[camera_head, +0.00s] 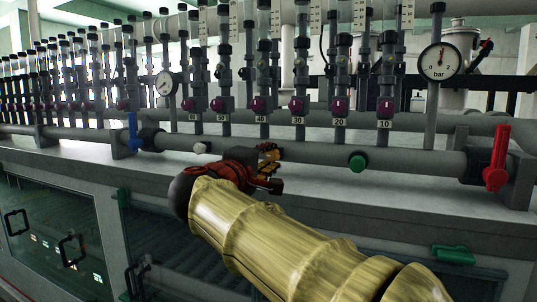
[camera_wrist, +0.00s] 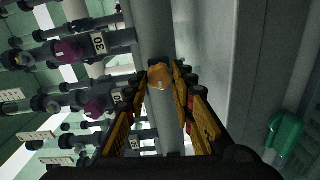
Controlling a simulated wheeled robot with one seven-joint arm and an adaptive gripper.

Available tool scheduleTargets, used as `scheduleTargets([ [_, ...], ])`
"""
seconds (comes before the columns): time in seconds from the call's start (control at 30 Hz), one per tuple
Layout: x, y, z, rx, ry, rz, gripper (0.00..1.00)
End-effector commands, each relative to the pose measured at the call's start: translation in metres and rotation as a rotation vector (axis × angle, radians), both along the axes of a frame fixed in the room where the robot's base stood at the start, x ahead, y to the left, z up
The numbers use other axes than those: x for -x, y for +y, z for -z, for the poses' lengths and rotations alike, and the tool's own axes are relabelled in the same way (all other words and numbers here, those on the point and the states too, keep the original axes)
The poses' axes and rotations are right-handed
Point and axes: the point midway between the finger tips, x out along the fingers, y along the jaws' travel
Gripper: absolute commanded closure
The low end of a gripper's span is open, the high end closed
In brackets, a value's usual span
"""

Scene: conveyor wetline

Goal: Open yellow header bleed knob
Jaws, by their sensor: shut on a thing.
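The yellow header bleed knob (camera_wrist: 159,79) sits on the grey header pipe in the wrist view, between my two fingertips. My gripper (camera_wrist: 161,73) is shut on it, with one finger on each side. In the head view my gripper (camera_head: 268,153) reaches the lower header pipe (camera_head: 315,150) from the front, below the gauge tubes. There I cannot tell the knob apart from the yellow-orange fingers.
A white knob (camera_head: 200,147) and a green knob (camera_head: 357,162) are on the same pipe, left and right of my gripper. A blue lever (camera_head: 133,131) and a red lever (camera_head: 498,157) stand further out. Purple-knobbed valves (camera_head: 338,106) line up behind, with a pressure gauge (camera_head: 440,62) at right.

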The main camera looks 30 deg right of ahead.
Motion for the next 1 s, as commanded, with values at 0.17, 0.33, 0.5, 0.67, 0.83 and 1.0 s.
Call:
scheduleTargets([
  [0.17,-0.0005,0.0004,-0.0012,0.103,0.133,-0.001,1.0],
  [0.33,-0.0005,0.0002,-0.0007,0.201,0.261,-0.001,1.0],
  [0.5,-0.0004,0.0002,-0.0005,0.296,0.381,-0.001,1.0],
  [0.67,-0.0003,0.0001,0.0003,0.37,0.477,-0.001,1.0],
  [0.83,-0.0002,0.0,0.0008,0.431,0.554,-0.001,1.0],
  [1.0,-0.0001,0.0,0.0019,0.472,0.606,-0.001,1.0],
])
